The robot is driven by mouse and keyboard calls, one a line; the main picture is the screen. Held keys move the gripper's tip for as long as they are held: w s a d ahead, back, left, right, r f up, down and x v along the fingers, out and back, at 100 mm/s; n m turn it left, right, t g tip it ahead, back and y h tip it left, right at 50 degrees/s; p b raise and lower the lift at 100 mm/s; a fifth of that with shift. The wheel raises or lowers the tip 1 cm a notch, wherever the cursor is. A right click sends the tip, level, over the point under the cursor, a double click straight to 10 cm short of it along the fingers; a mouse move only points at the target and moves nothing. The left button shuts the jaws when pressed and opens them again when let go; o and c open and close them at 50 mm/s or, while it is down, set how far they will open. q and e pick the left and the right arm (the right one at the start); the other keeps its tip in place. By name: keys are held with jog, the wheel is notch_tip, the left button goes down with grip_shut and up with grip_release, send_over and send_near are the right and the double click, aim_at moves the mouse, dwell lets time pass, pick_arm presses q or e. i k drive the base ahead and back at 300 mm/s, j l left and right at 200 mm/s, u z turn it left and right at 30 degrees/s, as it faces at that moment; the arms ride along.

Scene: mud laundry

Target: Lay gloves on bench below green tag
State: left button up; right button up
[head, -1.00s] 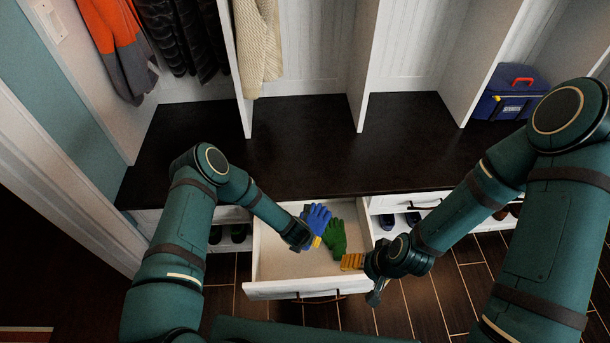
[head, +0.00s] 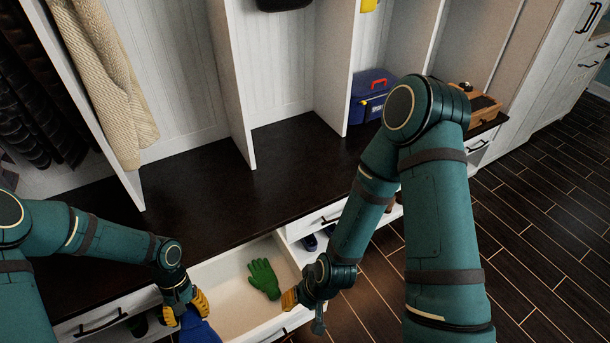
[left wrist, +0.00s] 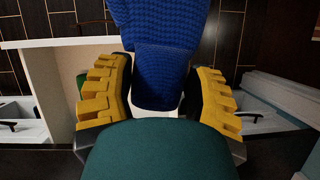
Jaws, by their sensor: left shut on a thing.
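My left gripper (head: 187,312) is shut on a blue glove (head: 200,331), at the front left of the open drawer in the head view. The left wrist view shows the blue glove (left wrist: 168,75) between the yellow fingers. A green glove (head: 264,279) lies in the open white drawer (head: 225,292). The dark bench top (head: 250,190) runs above the drawer, with bare surface below the cubbies. My right gripper (head: 291,299) is over the drawer's right side, beside the green glove; its opening is unclear. I see no green tag.
White dividers (head: 228,95) rise from the bench. A cream sweater (head: 105,85) hangs at left. A yellow thing (head: 369,5) shows at the top edge.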

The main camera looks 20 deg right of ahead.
aim_at(310, 185)
jog(key=l+u, duration=0.2)
jog(key=l, duration=1.25)
jog(key=i+l+u, duration=0.1)
jog(key=l, duration=0.7)
jog(key=i+l+u, duration=0.15)
jog(key=l, duration=0.25)
jog(key=i+l+u, duration=0.15)
jog(key=i+l, duration=0.15)
jog(key=i+l+u, duration=0.15)
jog(key=i+l, duration=0.5)
